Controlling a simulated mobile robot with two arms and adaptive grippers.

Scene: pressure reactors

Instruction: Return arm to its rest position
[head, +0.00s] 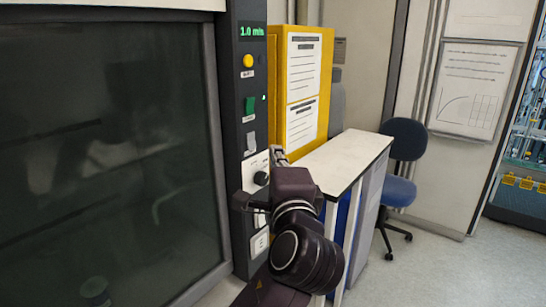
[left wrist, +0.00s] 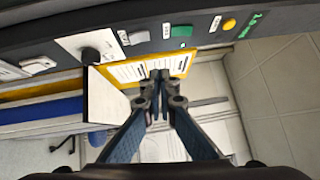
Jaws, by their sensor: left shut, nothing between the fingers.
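My left arm rises from the bottom of the head view, in front of the control panel of a fume hood. My left gripper (head: 279,156) is mostly hidden behind its own wrist there, with only a small grey part showing. In the left wrist view the two fingers of the left gripper (left wrist: 160,78) are shut with nothing between them. The fingertips appear in front of the yellow cabinet (left wrist: 180,66), apart from the panel controls. My right gripper is in neither view.
The dark panel (head: 249,40) carries a yellow button (head: 248,61), a green button (head: 250,105), a rocker switch (head: 250,141) and a black knob (head: 261,178). A dark glass sash (head: 110,130) fills the left. A white-topped bench (head: 345,155) and blue chair (head: 402,160) stand right.

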